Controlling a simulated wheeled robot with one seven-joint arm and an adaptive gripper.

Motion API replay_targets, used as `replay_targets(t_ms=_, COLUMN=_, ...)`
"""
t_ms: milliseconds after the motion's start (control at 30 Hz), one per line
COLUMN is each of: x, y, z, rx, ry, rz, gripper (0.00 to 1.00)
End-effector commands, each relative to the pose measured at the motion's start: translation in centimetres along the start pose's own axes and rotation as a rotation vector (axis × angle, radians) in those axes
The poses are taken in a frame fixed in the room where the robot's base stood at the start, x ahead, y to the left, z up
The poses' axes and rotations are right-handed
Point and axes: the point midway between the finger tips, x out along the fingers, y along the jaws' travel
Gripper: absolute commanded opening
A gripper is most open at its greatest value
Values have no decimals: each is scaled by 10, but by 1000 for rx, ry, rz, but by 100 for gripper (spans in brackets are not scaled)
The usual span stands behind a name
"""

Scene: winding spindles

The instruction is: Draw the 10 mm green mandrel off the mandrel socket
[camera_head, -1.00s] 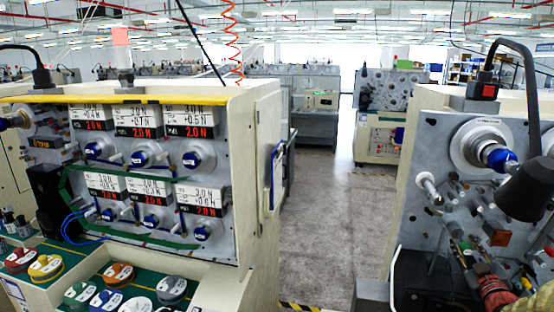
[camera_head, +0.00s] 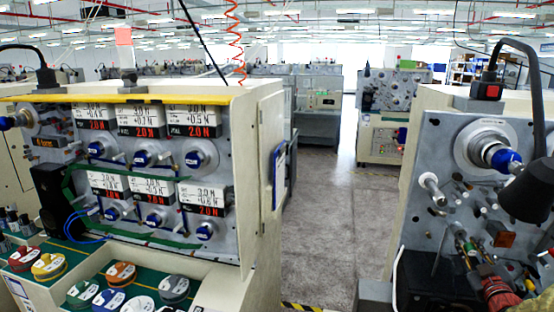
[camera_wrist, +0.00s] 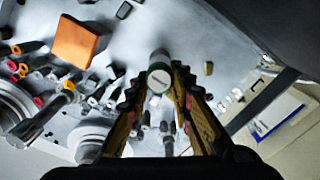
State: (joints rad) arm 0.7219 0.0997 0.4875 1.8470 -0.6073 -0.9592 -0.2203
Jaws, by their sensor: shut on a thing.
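In the wrist view the mandrel (camera_wrist: 159,76) shows end-on, with a pale round face and a green ring. My gripper (camera_wrist: 157,88) is shut on it, with one dark, yellow-lined finger on each side. I see no clear gap between the fingers and the mandrel. The mandrel socket is not clearly visible; the mandrel and fingers hide what lies behind, so I cannot tell whether the mandrel is still seated.
An orange block (camera_wrist: 77,40) and small pegs crowd the grey panel in the wrist view. The right machine's panel (camera_head: 432,150) carries a blue-capped spindle (camera_head: 506,160). The left machine (camera_head: 258,200) holds several spindles above coloured spools (camera_head: 49,266). Clear floor (camera_head: 330,220) lies between.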

Motion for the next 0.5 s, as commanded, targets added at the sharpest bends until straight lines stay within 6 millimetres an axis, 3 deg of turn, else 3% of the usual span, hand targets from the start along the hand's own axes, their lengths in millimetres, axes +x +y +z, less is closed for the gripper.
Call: replay_targets(t_ms=500, x=-14, y=0, z=0, rx=0, ry=0, rz=0, gripper=0)
